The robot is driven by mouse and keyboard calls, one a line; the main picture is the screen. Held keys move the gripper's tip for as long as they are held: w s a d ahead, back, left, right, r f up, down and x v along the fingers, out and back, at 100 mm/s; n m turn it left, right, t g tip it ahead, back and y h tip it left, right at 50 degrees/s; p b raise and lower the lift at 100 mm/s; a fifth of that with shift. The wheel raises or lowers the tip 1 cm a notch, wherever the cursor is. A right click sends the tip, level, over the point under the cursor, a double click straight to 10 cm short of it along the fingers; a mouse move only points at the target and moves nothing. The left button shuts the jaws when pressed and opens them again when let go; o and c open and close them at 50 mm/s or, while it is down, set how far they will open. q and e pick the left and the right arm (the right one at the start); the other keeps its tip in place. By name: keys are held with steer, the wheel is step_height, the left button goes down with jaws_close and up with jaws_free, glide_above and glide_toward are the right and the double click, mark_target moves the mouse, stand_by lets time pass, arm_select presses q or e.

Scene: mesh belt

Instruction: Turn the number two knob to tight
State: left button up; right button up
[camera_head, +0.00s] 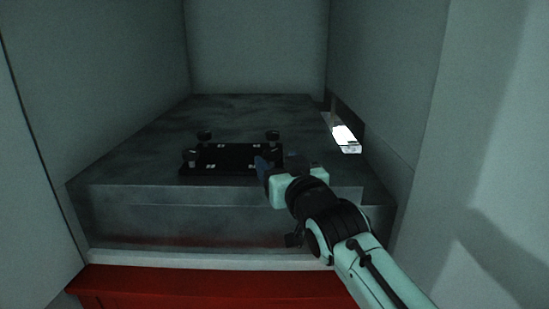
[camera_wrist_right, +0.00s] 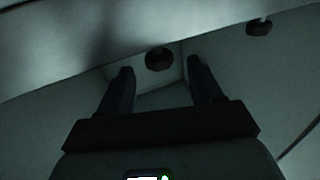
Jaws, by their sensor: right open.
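A black plate (camera_head: 238,158) with dark round knobs at its corners lies on the grey block. The far-left knob (camera_head: 204,135), far-right knob (camera_head: 272,136) and near-left knob (camera_head: 190,155) show in the head view. The near-right corner is hidden behind my right gripper (camera_head: 264,167). In the right wrist view one dark knob (camera_wrist_right: 159,60) appears between the open fingers, and another knob (camera_wrist_right: 259,27) is at the upper right. Contact cannot be told. Small white labels on the plate are too small to read. My left gripper is out of view.
The grey block (camera_head: 140,195) has free surface around the plate. A bright white box (camera_head: 345,139) sits at its right edge. Grey walls (camera_head: 90,80) enclose the block on the left, back and right. A red ledge (camera_head: 200,288) is in front.

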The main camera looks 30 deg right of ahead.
mark_target(275, 158)
steer(key=shift+x, duration=1.6)
steer(key=c, duration=1.1)
